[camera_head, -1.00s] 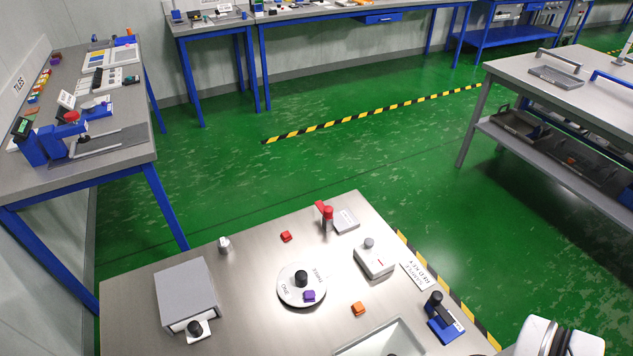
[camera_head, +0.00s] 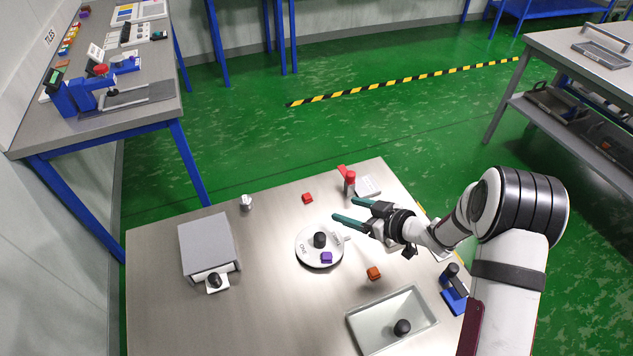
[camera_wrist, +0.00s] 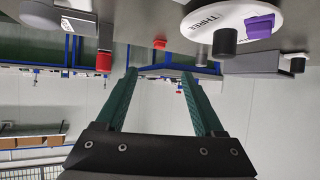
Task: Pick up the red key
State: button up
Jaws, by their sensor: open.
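The red key seems to be the small red block (camera_head: 307,198) lying on the steel table, near its far edge. It also shows in the wrist view (camera_wrist: 160,43), above and between the fingertips in the picture. My gripper (camera_head: 343,209) is open and empty, with two green fingers pointing left over the table near the round dial. The fingers also show in the wrist view (camera_wrist: 159,73). The gripper is to the right of the red block and apart from it.
A red-topped post (camera_head: 350,182) stands right of the red block. A white dial (camera_head: 309,259) bears a black knob and a purple block (camera_head: 326,258). An orange block (camera_head: 374,273), grey tray (camera_head: 357,323) and grey box (camera_head: 207,247) are nearby. The table's left front is clear.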

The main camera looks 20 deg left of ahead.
aim_at(309, 197)
jog(key=x, duration=1.4)
jog(key=shift+w+a+f, duration=0.1)
jog(key=shift+a+f, duration=0.05)
jog(key=shift+a, duration=0.05)
grip_shut()
